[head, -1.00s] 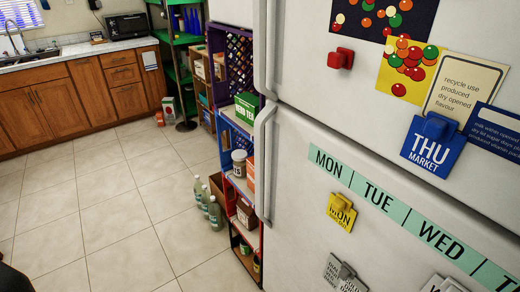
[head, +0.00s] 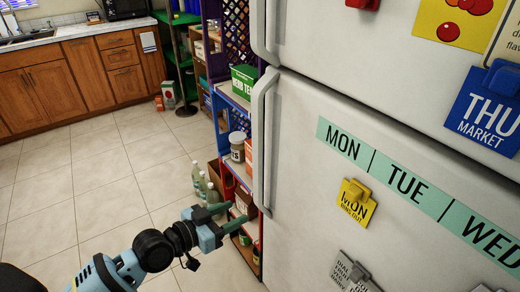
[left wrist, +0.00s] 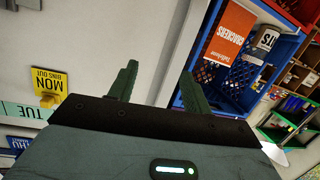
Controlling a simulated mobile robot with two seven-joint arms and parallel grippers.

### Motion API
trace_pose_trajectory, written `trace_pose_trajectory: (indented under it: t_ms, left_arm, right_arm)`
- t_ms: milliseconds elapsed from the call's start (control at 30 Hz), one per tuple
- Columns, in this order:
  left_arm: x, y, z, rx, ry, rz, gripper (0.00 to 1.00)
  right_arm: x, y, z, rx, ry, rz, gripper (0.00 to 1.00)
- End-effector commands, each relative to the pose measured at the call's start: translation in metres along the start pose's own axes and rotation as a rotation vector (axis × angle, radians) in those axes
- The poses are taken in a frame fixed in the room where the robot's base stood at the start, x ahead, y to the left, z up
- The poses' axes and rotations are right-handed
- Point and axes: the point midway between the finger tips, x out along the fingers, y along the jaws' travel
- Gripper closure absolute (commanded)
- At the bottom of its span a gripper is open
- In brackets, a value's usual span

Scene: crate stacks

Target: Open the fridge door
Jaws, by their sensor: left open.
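The white fridge's large lower door (head: 330,225) fills the right of the head view and looks shut against its frame. Its long vertical handle (head: 259,150) runs along the door's left edge. The upper door (head: 350,75) also looks shut. My left gripper (head: 232,214) is open and empty, at the left of the handle's lower end and apparently apart from it. In the left wrist view the green fingers (left wrist: 158,84) are spread, with pale fridge surface behind them; I cannot clearly make out the handle there. My right gripper is not in view.
Stacked crates (head: 233,100) with boxes and jars stand close beside the fridge's handle side. Bottles (head: 205,188) stand on the floor by them, behind my left gripper. Open tiled floor (head: 90,180) lies left. Magnets and a yellow note (head: 355,205) are on the door.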

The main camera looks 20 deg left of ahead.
Motion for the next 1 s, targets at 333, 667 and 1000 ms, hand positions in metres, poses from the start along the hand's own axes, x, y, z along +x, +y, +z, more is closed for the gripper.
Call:
trace_pose_trajectory:
  t_ms: [333, 667, 1000]
  left_arm:
    - [0.024, -0.037, -0.12, 0.092, 0.169, 0.096, 0.51]
    - [0.024, -0.04, -0.142, 0.104, 0.196, 0.111, 0.51]
    - [0.06, -0.035, -0.152, 0.101, 0.2, 0.11, 0.51]
  right_arm:
    - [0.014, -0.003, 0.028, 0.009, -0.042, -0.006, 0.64]
    - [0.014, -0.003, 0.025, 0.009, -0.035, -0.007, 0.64]
    - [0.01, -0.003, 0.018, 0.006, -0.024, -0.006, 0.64]
